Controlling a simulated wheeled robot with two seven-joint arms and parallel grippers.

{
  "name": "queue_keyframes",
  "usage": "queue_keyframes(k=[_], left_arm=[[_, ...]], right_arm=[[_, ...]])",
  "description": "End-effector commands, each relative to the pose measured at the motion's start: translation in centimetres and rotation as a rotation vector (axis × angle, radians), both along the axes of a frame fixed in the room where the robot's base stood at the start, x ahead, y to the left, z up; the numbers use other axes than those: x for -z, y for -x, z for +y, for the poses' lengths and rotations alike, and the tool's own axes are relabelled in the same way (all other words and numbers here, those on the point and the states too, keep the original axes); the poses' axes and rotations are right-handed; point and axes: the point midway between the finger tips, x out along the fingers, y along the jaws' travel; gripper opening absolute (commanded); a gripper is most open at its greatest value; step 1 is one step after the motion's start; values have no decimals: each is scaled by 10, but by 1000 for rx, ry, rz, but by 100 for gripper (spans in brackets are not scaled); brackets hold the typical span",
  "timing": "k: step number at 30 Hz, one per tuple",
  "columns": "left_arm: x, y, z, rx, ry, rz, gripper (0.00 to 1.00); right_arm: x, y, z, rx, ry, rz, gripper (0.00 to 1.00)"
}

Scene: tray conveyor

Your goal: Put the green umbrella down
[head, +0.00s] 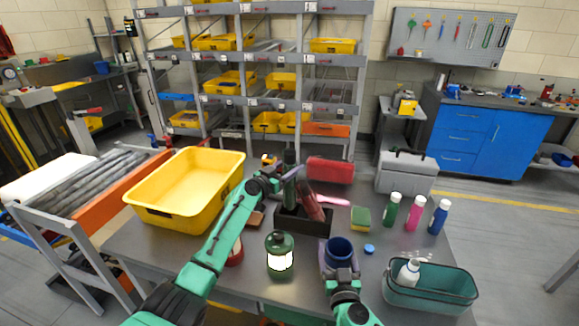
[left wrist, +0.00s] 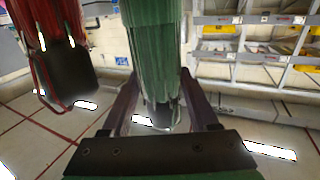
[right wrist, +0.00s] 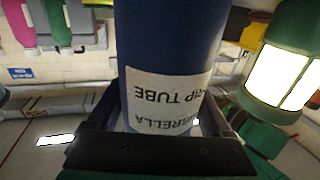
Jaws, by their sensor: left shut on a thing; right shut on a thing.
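The green umbrella (head: 290,190) stands roughly upright at the dark holder box (head: 287,222); whether its lower end is inside the box is unclear. My left gripper (head: 272,184) is shut on it, and its folded green cloth (left wrist: 153,50) shows between the fingers in the left wrist view. A red umbrella (head: 312,204) leans in the box, just right of the green one. My right gripper (head: 342,272) is shut on a blue tube (head: 339,248), open at the top. Its white label (right wrist: 165,100) reads "drip tube" in the right wrist view, upside down.
A yellow tray (head: 168,216) is at left. A sponge (head: 361,217), blue cap (head: 369,248), several bottles (head: 414,214) and a teal basin (head: 440,301) with a white bottle lie right. A red case (head: 331,170) stands behind the box.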

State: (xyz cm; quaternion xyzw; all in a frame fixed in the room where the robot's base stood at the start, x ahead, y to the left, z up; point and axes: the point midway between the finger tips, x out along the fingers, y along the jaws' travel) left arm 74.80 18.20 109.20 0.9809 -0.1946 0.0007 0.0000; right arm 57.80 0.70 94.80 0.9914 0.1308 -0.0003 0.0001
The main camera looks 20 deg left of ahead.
Motion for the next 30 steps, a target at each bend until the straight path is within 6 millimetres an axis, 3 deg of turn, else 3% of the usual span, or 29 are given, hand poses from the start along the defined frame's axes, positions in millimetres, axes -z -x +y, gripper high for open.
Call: queue_keyframes(k=[11, 12, 14, 23, 27, 30], left_arm=[[7, 0, 1, -2, -1, -3, 0], [9, 0, 1, -1, -1, 0, 72], [9, 0, 1, -1, -1, 0, 90], [8, 0, 0, -1, 0, 0, 90], [-4, 0, 0, 1, -1, -4, 90], [-1, 15, 8, -2, -3, 1, 90]], right_arm=[[0, 0, 0, 0, 1, 1, 24], [0, 0, 0, 0, 1, 1, 24], [0, 0, 0, 0, 1, 1, 24], [0, 0, 0, 0, 1, 0, 24], [0, 0, 0, 0, 1, 0, 24], [0, 0, 0, 0, 1, 0, 24]])
